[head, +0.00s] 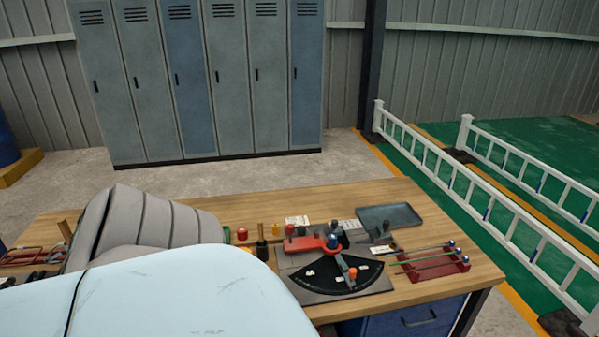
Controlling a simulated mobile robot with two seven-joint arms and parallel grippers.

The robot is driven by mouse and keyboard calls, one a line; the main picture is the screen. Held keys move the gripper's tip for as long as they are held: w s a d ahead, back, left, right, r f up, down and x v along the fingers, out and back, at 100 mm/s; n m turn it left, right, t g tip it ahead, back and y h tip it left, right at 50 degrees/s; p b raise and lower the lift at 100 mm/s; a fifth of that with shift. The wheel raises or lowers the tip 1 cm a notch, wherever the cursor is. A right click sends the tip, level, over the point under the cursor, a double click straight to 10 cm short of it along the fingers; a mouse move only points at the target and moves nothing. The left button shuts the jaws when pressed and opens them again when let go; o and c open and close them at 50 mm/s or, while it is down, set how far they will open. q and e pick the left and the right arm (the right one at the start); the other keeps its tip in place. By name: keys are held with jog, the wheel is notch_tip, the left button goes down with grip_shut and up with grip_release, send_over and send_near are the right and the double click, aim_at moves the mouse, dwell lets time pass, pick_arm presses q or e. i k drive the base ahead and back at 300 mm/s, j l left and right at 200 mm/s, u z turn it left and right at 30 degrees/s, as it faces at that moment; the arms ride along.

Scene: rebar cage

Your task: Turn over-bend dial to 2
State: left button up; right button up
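A bending tool stands on the wooden workbench. It has a grey base plate (372,287), a black fan-shaped plate (325,278) with small white labels, and a red arm (303,243). A blue-topped round part (332,242) sits at the end of the red arm. An orange-red knob (352,272) stands over the fan plate. I cannot tell which part is the over-bend dial, and no number is readable. Neither of my grippers shows in the head view.
The workbench (405,293) holds a dark tray (389,217), a red rack (435,263) with thin rods, and small red and yellow items. Lockers (210,85) stand behind; a white railing (470,200) is right.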

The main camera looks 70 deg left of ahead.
aim_at(301, 230)
jog(key=u, duration=1.85)
jog(key=i+l, duration=0.7)
jog(key=l, duration=0.2)
